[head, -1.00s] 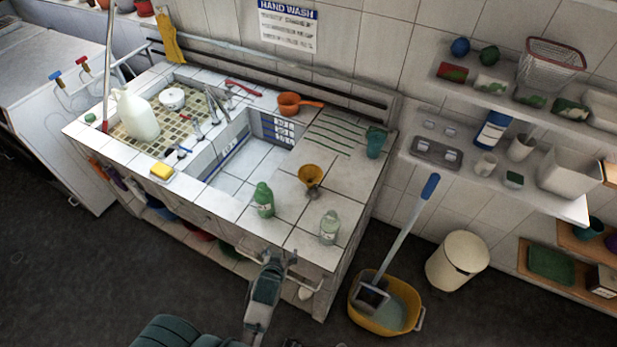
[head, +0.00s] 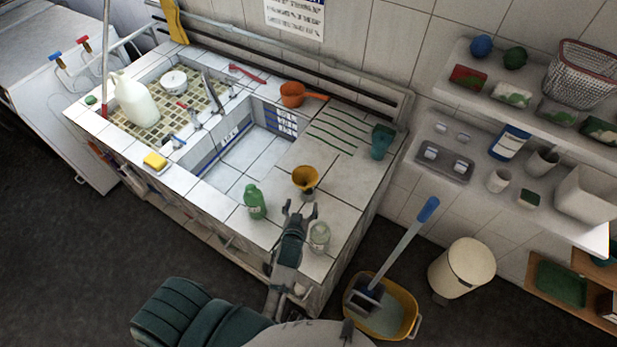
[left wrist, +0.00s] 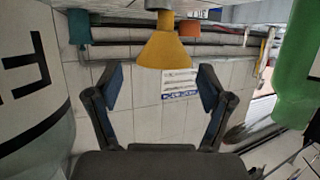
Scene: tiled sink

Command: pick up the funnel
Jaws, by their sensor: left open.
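The yellow funnel (head: 305,176) stands on the white tiled counter, its wide mouth up, on a small greyish support or neck. My left gripper (head: 300,208) is just in front of it, between a green bottle (head: 255,202) and a clear bottle (head: 319,238). In the left wrist view, which looks upside down, the funnel (left wrist: 164,50) lies ahead between the spread fingers of my left gripper (left wrist: 160,78). My right gripper is not seen.
The clear bottle (left wrist: 35,95) and the green bottle (left wrist: 300,65) flank the left gripper closely. An orange dipper (head: 292,94) and a teal cup (head: 381,141) stand farther back. The sink basin is left of the funnel. A yellow mop bucket (head: 408,300) is on the floor.

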